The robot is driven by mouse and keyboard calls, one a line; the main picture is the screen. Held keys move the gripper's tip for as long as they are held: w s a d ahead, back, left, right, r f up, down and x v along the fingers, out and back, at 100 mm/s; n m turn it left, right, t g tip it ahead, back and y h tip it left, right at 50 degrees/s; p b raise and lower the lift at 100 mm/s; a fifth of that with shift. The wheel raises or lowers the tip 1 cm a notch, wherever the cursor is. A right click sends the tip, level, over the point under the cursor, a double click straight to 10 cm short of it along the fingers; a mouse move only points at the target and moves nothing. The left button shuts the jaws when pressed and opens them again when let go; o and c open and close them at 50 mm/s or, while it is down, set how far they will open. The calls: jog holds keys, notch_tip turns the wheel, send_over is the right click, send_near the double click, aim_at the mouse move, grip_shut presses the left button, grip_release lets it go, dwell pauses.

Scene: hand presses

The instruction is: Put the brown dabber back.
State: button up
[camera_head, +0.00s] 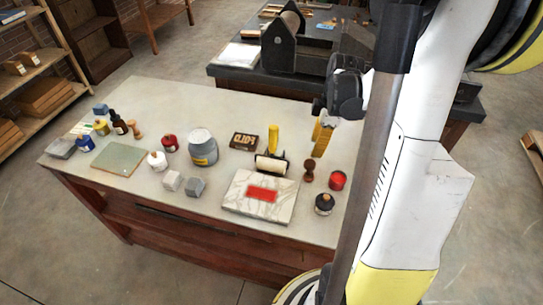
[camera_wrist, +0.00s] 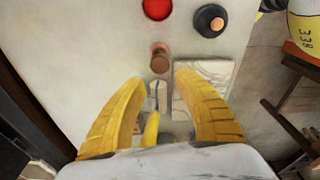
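A dark brown dabber (camera_head: 309,171) with a rounded knob stands upright on the pale table (camera_head: 225,105), right of the marbled slab. In the wrist view the brown dabber (camera_wrist: 160,59) is just beyond my fingertips, roughly in line with the gap between them. My gripper (camera_head: 319,150) has yellow fingers and hangs above and behind the dabber in the head view. In the wrist view my gripper (camera_wrist: 160,76) is open with nothing held between its fingertips. A second, lighter tan dabber (camera_head: 135,130) stands at the table's left part, near a dark bottle.
The marbled slab (camera_head: 233,200) bears a red patch. A roller (camera_head: 271,163) with a yellow handle lies behind it. A red jar (camera_head: 337,180) and a black-topped jar (camera_head: 324,204) stand close right of the dabber. A dark box (camera_head: 243,142) lies further back.

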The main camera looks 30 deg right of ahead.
jog(key=s+a+r+m+t, duration=0.1)
jog(key=a+r+m+t, duration=0.1)
jog(key=a, duration=0.6)
jog(key=s+a+r+m+t, duration=0.2)
jog(key=a+r+m, duration=0.2)
jog(key=a, duration=0.5)
jog(key=s+a+r+m+t+h, duration=0.1)
jog(key=s+a+r+m+t, duration=0.1)
jog(key=a+r+m, duration=0.2)
jog(key=a+r, duration=0.3)
jog(key=a, duration=0.2)
jog(key=shift+d+r, duration=0.1)
jog(key=shift+d, duration=0.05)
